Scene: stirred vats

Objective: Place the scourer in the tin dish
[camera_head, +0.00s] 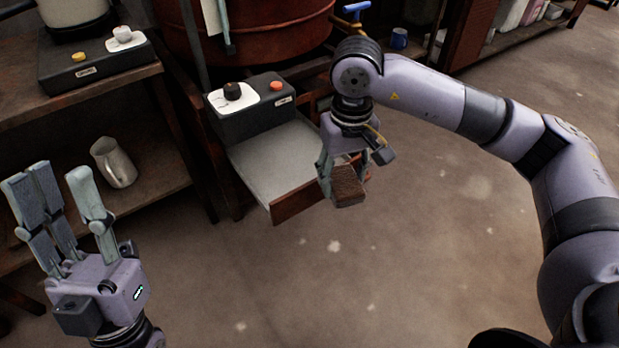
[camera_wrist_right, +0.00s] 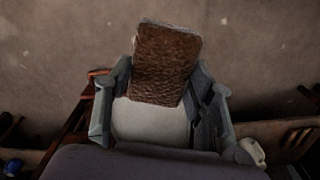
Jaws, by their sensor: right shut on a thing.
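The scourer (camera_head: 348,187) is a rough brown block. My right gripper (camera_head: 343,178) is shut on it and holds it above the floor, by the front right corner of an open drawer. In the right wrist view the scourer (camera_wrist_right: 166,62) sticks out beyond the grey fingers, tilted slightly. My left gripper (camera_head: 58,180) is open and empty at the lower left, its fingers pointing up. I cannot make out a tin dish in either view.
The open drawer (camera_head: 293,203) has a pale, empty-looking bottom. Above it is a dark control box (camera_head: 255,118) with a black knob and red button, below a red vat (camera_head: 262,32). A metal jug (camera_head: 114,163) stands on the left shelf. The floor at right is clear.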

